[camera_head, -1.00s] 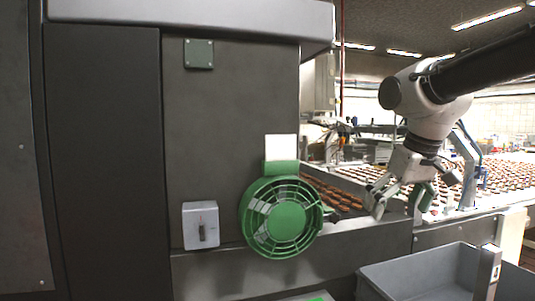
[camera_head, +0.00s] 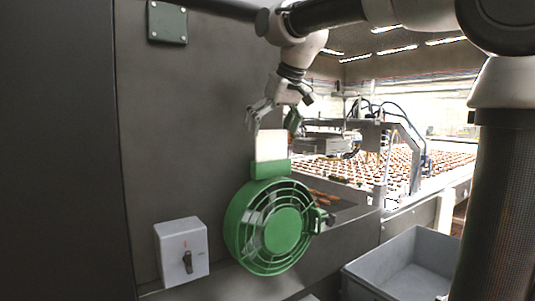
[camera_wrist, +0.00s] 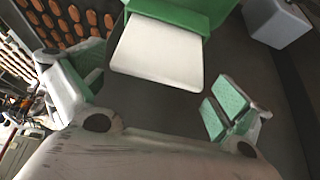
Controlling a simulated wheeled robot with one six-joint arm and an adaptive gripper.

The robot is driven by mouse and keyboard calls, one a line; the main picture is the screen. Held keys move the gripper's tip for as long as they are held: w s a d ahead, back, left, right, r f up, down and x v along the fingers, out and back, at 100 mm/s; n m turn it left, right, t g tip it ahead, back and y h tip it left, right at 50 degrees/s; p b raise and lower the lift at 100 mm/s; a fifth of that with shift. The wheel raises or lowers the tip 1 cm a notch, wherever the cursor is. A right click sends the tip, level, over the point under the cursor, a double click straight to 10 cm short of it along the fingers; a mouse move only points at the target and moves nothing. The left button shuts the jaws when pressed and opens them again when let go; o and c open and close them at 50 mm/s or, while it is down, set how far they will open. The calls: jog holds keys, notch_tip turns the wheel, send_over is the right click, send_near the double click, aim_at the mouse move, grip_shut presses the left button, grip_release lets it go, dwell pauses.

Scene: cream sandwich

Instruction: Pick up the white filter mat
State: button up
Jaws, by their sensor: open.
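The white filter mat (camera_head: 270,145) stands upright out of the slot at the top of the green fan housing (camera_head: 268,228). Only its upper part shows; its lower edge is hidden in the slot. My gripper (camera_head: 275,118) is open and empty, pointing down just above the mat. In the wrist view the mat (camera_wrist: 157,54) lies between the green-padded fingers (camera_wrist: 150,92), one on each side, and neither finger touches it. The green housing also shows at the top of the wrist view (camera_wrist: 215,9).
A grey switch box (camera_head: 181,251) is mounted on the dark machine wall left of the fan. A grey bin (camera_head: 405,262) stands at the lower right. A conveyor (camera_head: 425,160) with rows of brown biscuits runs behind.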

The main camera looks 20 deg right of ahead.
aim_at(267, 143)
jog(key=x, duration=0.5)
jog(key=c, duration=0.8)
